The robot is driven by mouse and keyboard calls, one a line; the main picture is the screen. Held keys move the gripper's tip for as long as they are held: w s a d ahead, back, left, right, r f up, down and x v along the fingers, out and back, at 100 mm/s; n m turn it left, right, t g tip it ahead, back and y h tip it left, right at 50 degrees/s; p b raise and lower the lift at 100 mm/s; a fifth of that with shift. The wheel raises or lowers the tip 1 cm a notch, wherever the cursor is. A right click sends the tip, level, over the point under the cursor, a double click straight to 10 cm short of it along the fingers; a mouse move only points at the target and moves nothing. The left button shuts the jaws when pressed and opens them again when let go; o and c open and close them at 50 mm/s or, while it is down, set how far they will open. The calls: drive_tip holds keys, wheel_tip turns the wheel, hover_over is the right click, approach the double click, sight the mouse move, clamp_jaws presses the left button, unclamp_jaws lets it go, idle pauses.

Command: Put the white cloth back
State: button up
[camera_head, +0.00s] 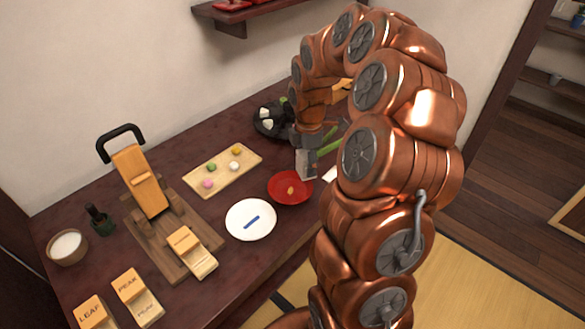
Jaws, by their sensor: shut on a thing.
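My gripper (306,150) points down over the right part of the dark table, behind the red dish. It is shut on a small pale grey-white piece (306,165), which looks like the white cloth, held just above or at the table; I cannot tell if it touches. Another white patch (330,174) shows to its right, mostly hidden by my arm, and I cannot tell what it is.
A red dish (275,188) with a small yellow item is just in front of my gripper. Wooden blocks stand at left.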

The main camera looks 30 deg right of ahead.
drive_tip(key=s+d+n, duration=0.2)
drive_tip(key=s+d+f+n+b, duration=0.1)
drive_tip(key=s+d+n, duration=0.2)
drive_tip(key=shift+d+f, duration=0.15)
drive_tip(key=shift+d, duration=0.1)
drive_tip(key=shift+n, duration=0.3)
drive_tip(key=w+a, duration=0.1)
drive_tip(key=w, duration=0.4)
drive_tip(key=w+a+f+p, duration=0.1)
drive_tip(key=w, duration=0.4)
drive_tip(key=w+a, duration=0.1)
drive_tip(key=w, duration=0.4)
drive_tip(key=shift+w+f+p, duration=0.25)
drive_tip(key=shift+w+p, duration=0.05)
drive_tip(key=shift+p, duration=0.1)
drive_tip(key=shift+f+p, duration=0.3)
drive_tip(key=shift+f, duration=1.45)
drive_tip(key=shift+f, duration=0.15)
drive_tip(key=o, duration=1.2)
